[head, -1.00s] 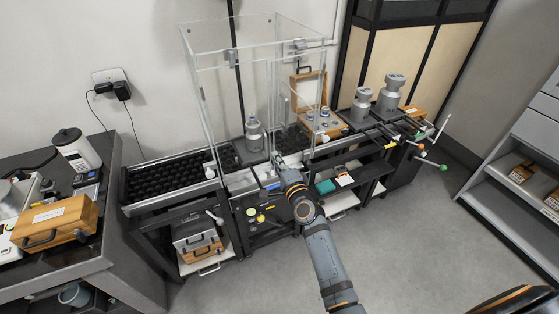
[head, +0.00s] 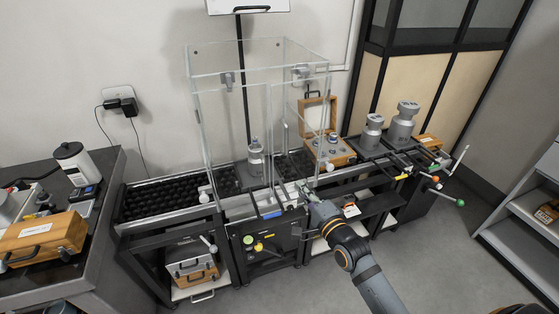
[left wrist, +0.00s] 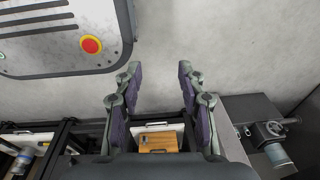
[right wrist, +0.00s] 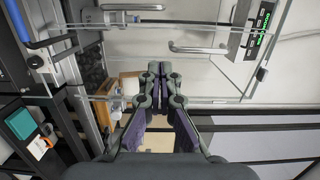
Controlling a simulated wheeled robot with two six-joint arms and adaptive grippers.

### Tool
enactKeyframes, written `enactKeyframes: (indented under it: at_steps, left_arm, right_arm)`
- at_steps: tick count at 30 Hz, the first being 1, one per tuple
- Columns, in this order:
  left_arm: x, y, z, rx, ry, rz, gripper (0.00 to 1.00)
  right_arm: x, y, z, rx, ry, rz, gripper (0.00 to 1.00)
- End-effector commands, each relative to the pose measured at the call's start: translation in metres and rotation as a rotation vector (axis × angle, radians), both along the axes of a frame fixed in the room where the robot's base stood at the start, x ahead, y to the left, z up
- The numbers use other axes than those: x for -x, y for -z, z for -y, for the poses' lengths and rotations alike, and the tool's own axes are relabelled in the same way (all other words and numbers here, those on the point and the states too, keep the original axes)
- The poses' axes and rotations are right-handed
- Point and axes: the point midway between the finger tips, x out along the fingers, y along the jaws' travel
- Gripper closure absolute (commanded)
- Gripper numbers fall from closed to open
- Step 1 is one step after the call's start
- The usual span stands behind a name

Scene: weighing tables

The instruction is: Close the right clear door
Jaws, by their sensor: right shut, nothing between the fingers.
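A tall clear enclosure (head: 213,70) stands over the middle bench in the head view. Its clear panels overlap on the right side, so I cannot tell exactly how far the right clear door (head: 300,115) stands open. My right gripper (head: 304,187) is at the enclosure's lower front right corner. In the right wrist view the gripper (right wrist: 160,68) is shut and empty, with clear panel edges and a metal bar handle (right wrist: 198,48) beyond its fingertips. Contact with a panel cannot be told. My left gripper (left wrist: 157,75) is open and empty, away from the enclosure.
A silver bottle-shaped weight (head: 256,155) stands inside the enclosure. An open wooden case (head: 330,150) and large grey weights (head: 402,125) stand to the right. A black roller conveyor (head: 160,198) lies left. The floor in front (head: 250,290) is clear.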

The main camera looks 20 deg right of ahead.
Motion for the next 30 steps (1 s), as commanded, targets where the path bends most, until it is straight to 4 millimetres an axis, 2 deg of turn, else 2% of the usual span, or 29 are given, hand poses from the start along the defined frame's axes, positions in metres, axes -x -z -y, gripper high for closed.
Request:
enactKeyframes:
  at_steps: [3,6,9,15,18,24,30]
  left_arm:
    - [0.011,0.008,-0.027,-0.033,0.01,-0.017,0.6]
    - [0.018,0.013,-0.038,-0.047,0.013,-0.028,0.6]
    - [0.018,0.018,-0.035,-0.043,0.013,-0.029,0.6]
    - [0.006,0.022,-0.011,-0.014,0.004,-0.009,0.6]
    - [0.002,0.022,-0.011,-0.014,0.004,-0.003,0.6]
    - [0.002,0.022,-0.019,-0.023,0.007,-0.004,0.6]
    - [0.004,0.022,-0.019,-0.024,0.007,-0.007,0.6]
  right_arm:
    - [-0.014,0.002,-0.001,-0.004,0.003,0.004,1.0]
    - [-0.033,0.001,-0.005,-0.005,0.002,0.004,1.0]
    - [-0.055,0.001,-0.008,-0.006,0.001,0.003,1.0]
    - [-0.097,0.0,-0.015,-0.005,0.0,0.002,1.0]
    - [-0.114,-0.001,-0.017,-0.003,0.0,0.002,1.0]
    - [-0.134,0.0,-0.02,-0.003,0.0,0.0,1.0]
    - [-0.137,0.0,-0.021,-0.002,0.0,0.001,1.0]
